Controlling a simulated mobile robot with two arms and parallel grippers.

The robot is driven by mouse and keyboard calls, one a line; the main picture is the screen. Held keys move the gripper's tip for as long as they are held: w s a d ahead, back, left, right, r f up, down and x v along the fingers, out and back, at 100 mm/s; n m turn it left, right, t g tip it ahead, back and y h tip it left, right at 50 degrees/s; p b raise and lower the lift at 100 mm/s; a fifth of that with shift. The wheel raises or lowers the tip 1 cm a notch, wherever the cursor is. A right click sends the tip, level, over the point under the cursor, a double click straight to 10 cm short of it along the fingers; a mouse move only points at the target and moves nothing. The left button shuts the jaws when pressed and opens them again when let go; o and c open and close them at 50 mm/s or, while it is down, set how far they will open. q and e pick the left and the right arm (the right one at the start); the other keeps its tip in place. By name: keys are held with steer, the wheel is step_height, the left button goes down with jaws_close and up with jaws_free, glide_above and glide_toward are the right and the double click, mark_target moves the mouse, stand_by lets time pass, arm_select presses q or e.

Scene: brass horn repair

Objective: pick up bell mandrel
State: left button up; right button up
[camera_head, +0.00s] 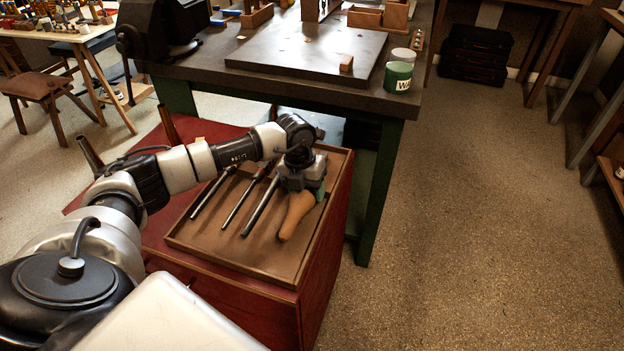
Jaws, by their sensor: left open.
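My left gripper (302,186) points down over the right part of a shallow wooden tray (285,277) on a red cabinet. It is open. Its fingertips are mostly hidden by the wrist. An orange-tan rounded piece (296,216) lies just below it; I cannot tell whether they touch. Several dark metal rods lie side by side in the tray: a thicker one (259,208), a thin one (243,206) and one at the left (210,195). I cannot tell for certain which piece is the bell mandrel. My right gripper is not in view.
The red cabinet (325,275) stands against a dark workbench (275,88) with green legs. A flat board (305,50) and a green can (397,77) are on the bench. Dark tapered pieces (90,153) stand up left of the tray. The floor at right is clear.

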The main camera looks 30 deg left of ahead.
arm_select(q)
steer(key=shift+c, duration=0.3)
jaws_close()
steer(key=shift+w+r, duration=0.1)
